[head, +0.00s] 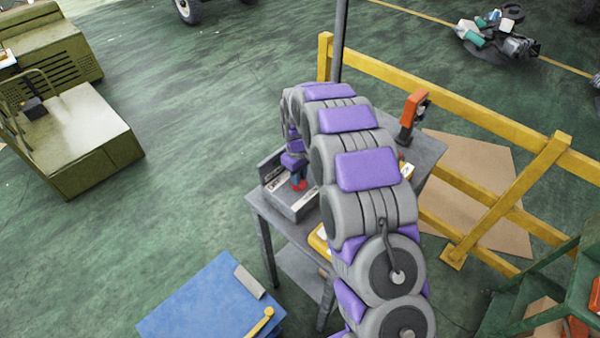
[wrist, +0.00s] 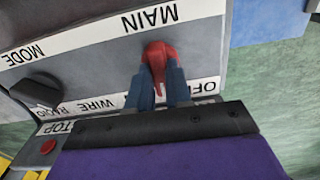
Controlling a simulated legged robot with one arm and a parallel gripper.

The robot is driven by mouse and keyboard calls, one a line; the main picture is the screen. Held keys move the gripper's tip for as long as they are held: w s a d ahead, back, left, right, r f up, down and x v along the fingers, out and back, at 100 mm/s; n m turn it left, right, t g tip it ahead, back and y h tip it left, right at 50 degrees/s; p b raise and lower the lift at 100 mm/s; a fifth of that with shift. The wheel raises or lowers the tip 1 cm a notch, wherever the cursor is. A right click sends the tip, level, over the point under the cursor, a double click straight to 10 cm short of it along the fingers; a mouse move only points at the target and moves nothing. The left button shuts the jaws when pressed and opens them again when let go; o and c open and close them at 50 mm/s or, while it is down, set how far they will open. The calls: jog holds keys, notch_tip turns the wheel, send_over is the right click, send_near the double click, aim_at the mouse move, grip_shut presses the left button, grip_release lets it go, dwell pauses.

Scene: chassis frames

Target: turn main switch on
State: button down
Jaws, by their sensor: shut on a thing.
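The red main switch (wrist: 154,52) is on the grey control panel (wrist: 85,55), beside the label MAIN, which appears upside down in the wrist view. My gripper (wrist: 160,76) has its two blue-grey fingers on either side of the red handle and is shut on it. The partly covered label OFF (wrist: 205,87) lies just right of the fingers. In the head view the control box (head: 295,205) stands on the grey table (head: 425,158), with my gripper (head: 298,180) over it. The handle's exact angle is hard to tell.
A black mode knob (wrist: 38,92) and a red stop button (wrist: 47,147) are on the panel. An orange handheld device (head: 410,112) stands on the table's far side. A yellow railing (head: 480,110) runs behind. A blue box (head: 205,300) stands in front on the left.

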jog(key=m, duration=0.2)
jog(key=m+p, duration=0.1)
jog(key=m, duration=0.1)
jog(key=shift+w+a+r, duration=0.1)
jog(key=shift+w+r, duration=0.05)
jog(key=shift+m+p, duration=0.45)
jog(key=shift+m, duration=1.75)
jog(key=c, duration=1)
grip_release()
jog(key=shift+c, duration=0.2)
notch_tip(320, 180, up, 17)
jog(key=shift+p, duration=0.4)
